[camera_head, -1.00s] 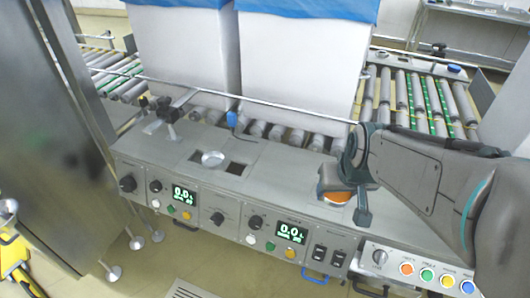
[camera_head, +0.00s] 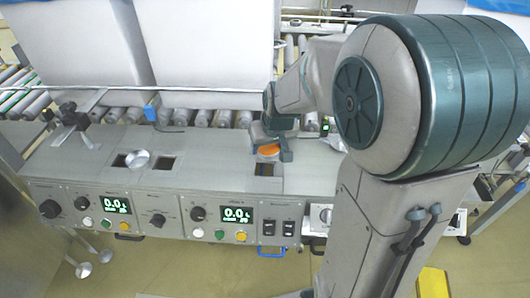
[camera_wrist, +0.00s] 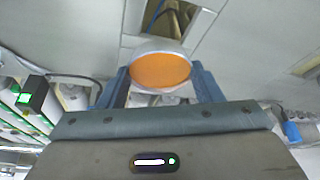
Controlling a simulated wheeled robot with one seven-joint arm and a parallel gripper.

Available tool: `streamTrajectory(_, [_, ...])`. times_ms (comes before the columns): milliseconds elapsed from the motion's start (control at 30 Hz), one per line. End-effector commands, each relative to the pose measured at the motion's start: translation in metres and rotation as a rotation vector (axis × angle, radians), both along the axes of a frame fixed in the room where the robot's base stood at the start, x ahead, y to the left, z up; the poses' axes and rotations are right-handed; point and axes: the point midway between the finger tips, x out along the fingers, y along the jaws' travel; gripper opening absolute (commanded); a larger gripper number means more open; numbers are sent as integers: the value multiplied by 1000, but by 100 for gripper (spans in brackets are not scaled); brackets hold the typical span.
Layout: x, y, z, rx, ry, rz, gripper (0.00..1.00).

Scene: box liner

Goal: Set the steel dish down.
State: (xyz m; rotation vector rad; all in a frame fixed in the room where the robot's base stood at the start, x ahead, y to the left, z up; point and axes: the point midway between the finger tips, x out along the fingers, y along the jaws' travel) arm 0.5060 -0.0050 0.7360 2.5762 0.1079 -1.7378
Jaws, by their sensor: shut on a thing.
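A round steel dish with a flat orange face or filling (camera_head: 268,149) is in my gripper (camera_head: 276,142), over the right part of the grey console (camera_head: 215,172). In the wrist view the dish's orange disc (camera_wrist: 160,72) and pale rim sit between the two blue-grey fingers, one on each side. A square dark opening (camera_head: 265,169) in the console lies right beside the dish. The wrist view shows this opening (camera_wrist: 170,17) too. I cannot tell whether the dish touches the console.
Large white boxes (camera_head: 205,50) stand on rollers behind the console. A black clamp (camera_head: 70,115) stands at the back left and a blue-tipped cable (camera_head: 151,110) lies near the back edge. The console's front carries displays and knobs. My arm covers the right side.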

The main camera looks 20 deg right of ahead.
Motion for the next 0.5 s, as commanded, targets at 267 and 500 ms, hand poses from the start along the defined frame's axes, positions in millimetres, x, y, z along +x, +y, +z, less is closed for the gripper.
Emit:
streamTrajectory(267, [-5,6,-35,-7,-4,5,37])
streamTrajectory(500, [-2,3,-35,-4,-2,2,37])
